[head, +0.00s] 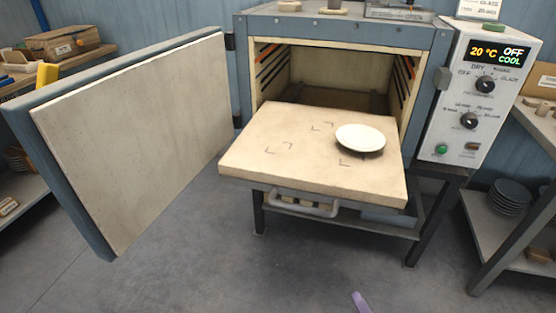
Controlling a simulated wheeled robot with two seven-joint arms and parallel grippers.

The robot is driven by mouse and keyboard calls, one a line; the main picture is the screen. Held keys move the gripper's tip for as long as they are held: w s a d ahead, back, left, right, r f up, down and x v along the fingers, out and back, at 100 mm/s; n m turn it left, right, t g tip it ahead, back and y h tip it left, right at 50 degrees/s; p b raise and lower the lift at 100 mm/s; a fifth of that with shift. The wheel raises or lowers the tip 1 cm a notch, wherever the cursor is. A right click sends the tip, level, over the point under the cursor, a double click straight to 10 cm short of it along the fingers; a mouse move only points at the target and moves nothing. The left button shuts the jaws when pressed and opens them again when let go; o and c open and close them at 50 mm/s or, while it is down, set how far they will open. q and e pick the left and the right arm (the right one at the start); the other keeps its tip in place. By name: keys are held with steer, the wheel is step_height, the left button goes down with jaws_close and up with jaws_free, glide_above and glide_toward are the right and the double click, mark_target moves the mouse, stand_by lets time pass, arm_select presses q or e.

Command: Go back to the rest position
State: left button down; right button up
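A kiln-like dryer (335,32) stands at the back with its thick door (135,130) swung wide open to the left. Its pale shelf slab (255,165) is pulled out in front of the opening. One white plate (360,138) lies flat on the slab's right part, with corner marks on the slab around it and to its left. No gripper touches the plate, slab or door. My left gripper is not in view. A small purple piece (361,302) at the bottom edge may be a tip of my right gripper; its opening cannot be told.
The control panel (480,95) reads 20 °C, OFF, COOL. A handle (303,204) shows below the slab. A rack with dark stacked plates (510,195) stands at the right. A shelf with a wooden box (58,45) stands at the left. The floor in front is clear.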

steer(key=s+d+f+m+g+h, duration=0.3)
steer(key=s+d+f+m, duration=0.15)
steer(key=d+f, duration=0.4)
steer(key=s+d+f+m+g+h, duration=0.25)
steer(key=s+d+f+g, duration=0.2)
steer(key=d+f, duration=0.45)
steer(key=s+d+f+m+g+h, duration=0.2)
steer(key=s+d+m+g, duration=0.35)
steer(key=s, duration=0.65)
steer(key=s+d+f+m+g+h, duration=0.2)
steer(key=s+d+m, duration=0.6)
steer(key=s, duration=0.4)
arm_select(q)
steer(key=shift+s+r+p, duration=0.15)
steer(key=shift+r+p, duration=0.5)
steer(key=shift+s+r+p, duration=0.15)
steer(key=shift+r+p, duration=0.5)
arm_select(e)
steer(key=s+a+f+y, duration=0.1)
steer(key=a+f+y, duration=0.1)
steer(key=a, duration=1)
steer(key=a+f+y, duration=0.2)
steer(key=a+y, duration=0.1)
steer(key=a, duration=0.9)
steer(key=shift+s+a+f, duration=0.25)
steer(key=shift+s+f, duration=0.15)
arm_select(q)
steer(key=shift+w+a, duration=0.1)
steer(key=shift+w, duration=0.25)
